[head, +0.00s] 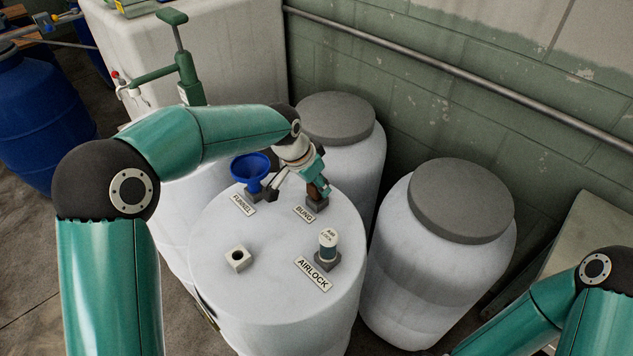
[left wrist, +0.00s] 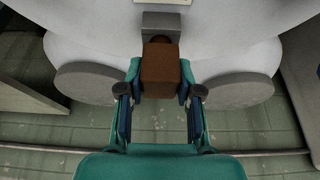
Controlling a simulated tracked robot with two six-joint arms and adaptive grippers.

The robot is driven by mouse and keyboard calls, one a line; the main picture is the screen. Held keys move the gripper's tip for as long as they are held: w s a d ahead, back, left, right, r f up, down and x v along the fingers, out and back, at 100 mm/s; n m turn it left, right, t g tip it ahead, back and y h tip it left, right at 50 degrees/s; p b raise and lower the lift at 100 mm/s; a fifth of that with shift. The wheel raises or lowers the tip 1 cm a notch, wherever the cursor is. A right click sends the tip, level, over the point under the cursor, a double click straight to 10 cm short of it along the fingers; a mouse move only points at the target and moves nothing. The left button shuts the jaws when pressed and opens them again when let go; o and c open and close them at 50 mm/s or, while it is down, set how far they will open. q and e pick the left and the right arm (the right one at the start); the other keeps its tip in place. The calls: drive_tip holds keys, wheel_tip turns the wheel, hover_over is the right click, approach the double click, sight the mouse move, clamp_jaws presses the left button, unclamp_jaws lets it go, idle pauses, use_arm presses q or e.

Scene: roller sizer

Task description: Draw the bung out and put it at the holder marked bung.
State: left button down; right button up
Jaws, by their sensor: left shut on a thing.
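The bung (left wrist: 161,72) is a brown block with a darker rounded end, between the fingers of my left gripper (left wrist: 160,88) in the left wrist view. In the head view the left gripper (head: 314,176) is shut on the bung (head: 320,189), just at the grey holder (head: 317,203) beside the label BUNG (head: 304,214). The bung's lower end meets or nearly meets the holder; I cannot tell whether it is seated. A pale square block with an empty hole (head: 238,258) stands on the drum lid. My right gripper is out of view.
Two grey-lidded drums (head: 460,200) (head: 337,118) stand to the right and behind. A pipe (head: 450,70) runs along the wall.

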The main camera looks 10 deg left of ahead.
use_arm(q)
drive_tip(key=shift+f+b, duration=0.55)
drive_tip(key=shift+f, duration=0.25)
drive_tip(key=c, duration=0.7)
unclamp_jaws()
drive_tip(key=shift+r, duration=0.1)
drive_tip(key=v, duration=1.1)
drive_tip(key=shift+r, duration=0.4)
drive_tip(key=shift+s+a, duration=0.1)
